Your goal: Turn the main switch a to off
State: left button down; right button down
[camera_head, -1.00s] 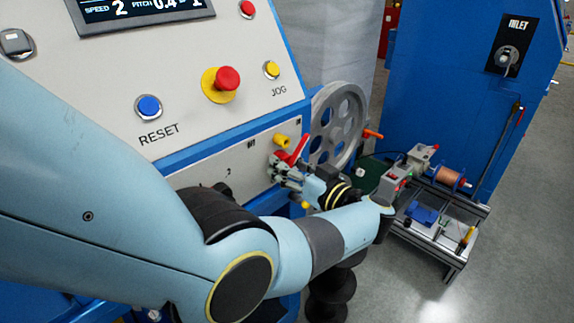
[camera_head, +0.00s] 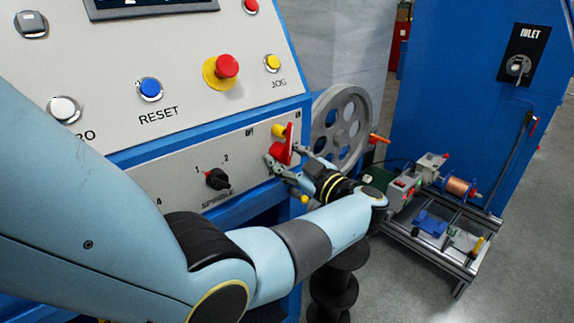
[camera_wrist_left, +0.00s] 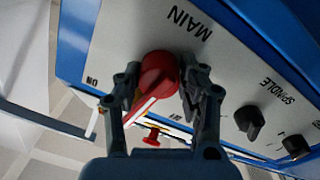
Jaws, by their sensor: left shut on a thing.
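The main switch (camera_head: 282,152) is a red rotary knob with a red handle on the front panel's right end. In the head view the handle stands nearly upright. In the left wrist view the red knob (camera_wrist_left: 158,72) sits below the word MAIN, and its white-striped handle points down and left. An ON label is left of it; another small label below is hard to read. My left gripper (camera_head: 279,167) is shut on the switch, one finger on each side in the left wrist view (camera_wrist_left: 162,88). My right gripper is not in view.
A black spindle selector (camera_head: 217,179) is left of the switch on the same panel. A grey spoked pulley (camera_head: 342,128) stands close on the right. A cart (camera_head: 440,248) with a copper spool is further right.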

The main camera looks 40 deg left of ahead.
pick_arm(q)
jog(key=shift+f+n+b, duration=0.2)
jog(key=shift+n+b, duration=0.45)
jog(key=shift+n, duration=0.35)
jog(key=n+b, duration=0.3)
jog(key=n, duration=0.1)
jog(key=shift+n+b, duration=0.3)
jog(key=shift+b, duration=0.1)
jog(key=n+b, duration=0.2)
jog(key=shift+n+g, duration=0.3)
jog(key=shift+n, duration=0.1)
jog(key=shift+r+n+b, duration=0.15)
jog(key=shift+n+b, duration=0.45)
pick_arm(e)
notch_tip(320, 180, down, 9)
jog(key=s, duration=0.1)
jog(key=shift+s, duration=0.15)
pick_arm(q)
jog(key=c, duration=0.7)
grip_release()
jog(key=shift+w+r, duration=0.1)
jog(key=shift+c, duration=0.2)
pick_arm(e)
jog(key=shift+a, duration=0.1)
